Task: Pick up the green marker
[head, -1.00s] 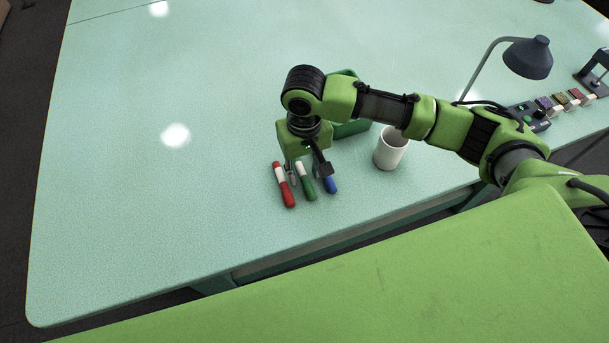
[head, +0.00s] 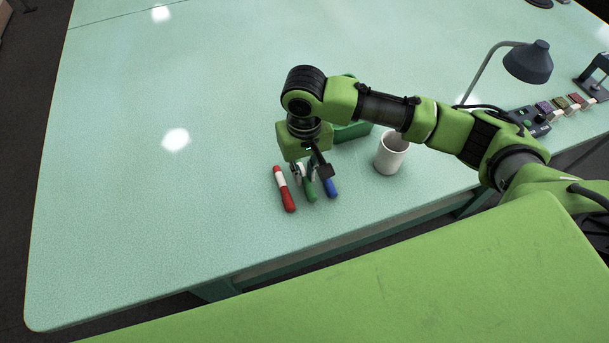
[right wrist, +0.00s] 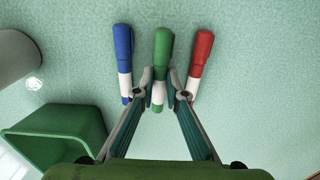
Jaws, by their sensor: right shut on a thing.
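The green marker (head: 311,191) lies on the table between a red marker and a blue marker; its white part is mostly hidden by my gripper in the head view. In the right wrist view the green marker (right wrist: 162,58) points away from me, its white band between the fingertips. My right gripper (right wrist: 160,88) is shut on the green marker, one finger on each side. In the head view my right gripper (head: 307,174) is low over the markers. Whether the marker is off the table cannot be told. My left gripper is not in view.
The red marker (head: 286,193) and blue marker (head: 331,188) lie close on either side. A white cup (head: 389,155) and a green bin (head: 350,130) stand nearby. A dark lamp (head: 528,62) is at the right. The table's left part is clear.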

